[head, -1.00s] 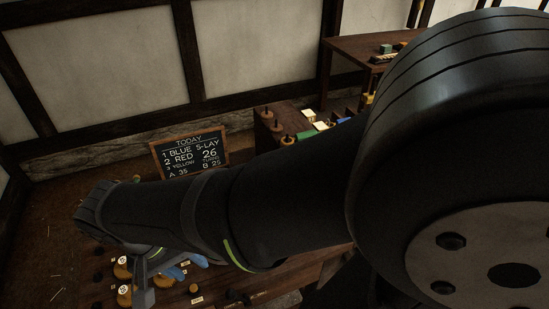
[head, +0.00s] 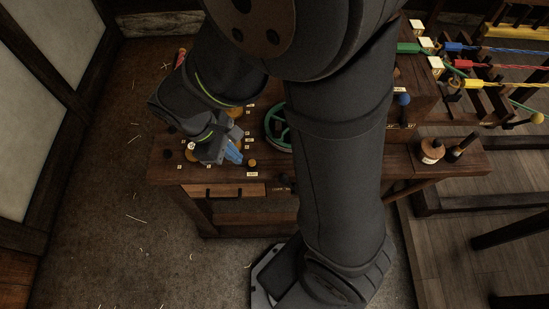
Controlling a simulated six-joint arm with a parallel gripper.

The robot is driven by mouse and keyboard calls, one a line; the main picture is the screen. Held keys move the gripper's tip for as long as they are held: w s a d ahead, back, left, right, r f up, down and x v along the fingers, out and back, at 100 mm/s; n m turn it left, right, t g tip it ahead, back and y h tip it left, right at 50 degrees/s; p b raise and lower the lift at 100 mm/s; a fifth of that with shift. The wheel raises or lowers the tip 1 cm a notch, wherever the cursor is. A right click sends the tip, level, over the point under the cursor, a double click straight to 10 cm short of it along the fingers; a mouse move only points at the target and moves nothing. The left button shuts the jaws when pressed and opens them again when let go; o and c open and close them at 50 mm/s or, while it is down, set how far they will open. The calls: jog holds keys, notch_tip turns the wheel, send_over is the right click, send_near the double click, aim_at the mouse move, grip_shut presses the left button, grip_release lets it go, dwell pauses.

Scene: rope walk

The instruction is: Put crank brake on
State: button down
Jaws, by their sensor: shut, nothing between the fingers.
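A green wheel (head: 271,122), which may be the crank, lies on the dark wooden bench, partly hidden by my arm. I cannot make out the crank brake for sure. A small dark knob (head: 284,182) shows at the bench's front edge, below the wheel and left of my arm. My gripper (head: 235,156), with blue fingertips, is shut and empty. It points down over the left part of the bench, left of the wheel. A small orange knob (head: 252,163) is just right of the fingertips.
Several yellow round pieces and white labels are around my gripper; my arm hides some. The bench (head: 167,172) has a drawer (head: 225,190) in front. On the right stand a spool (head: 432,151), a blue ball (head: 403,99) and coloured strands (head: 510,84).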

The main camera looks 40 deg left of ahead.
aim_at(255, 173)
jog(key=shift+f, duration=0.15)
jog(key=x, duration=1)
jog(key=shift+d, duration=0.15)
jog(key=shift+w+d+r, duration=0.15)
jog(key=shift+w+d, duration=0.2)
jog(key=shift+d, duration=0.15)
jog(key=shift+w+d+r, duration=0.2)
jog(key=shift+w+d, duration=0.2)
jog(key=shift+d, duration=0.1)
jog(key=shift+w+d+r, duration=0.15)
jog(key=shift+w+d, duration=0.2)
jog(key=shift+d, duration=0.2)
jog(key=shift+w+d+r, duration=0.1)
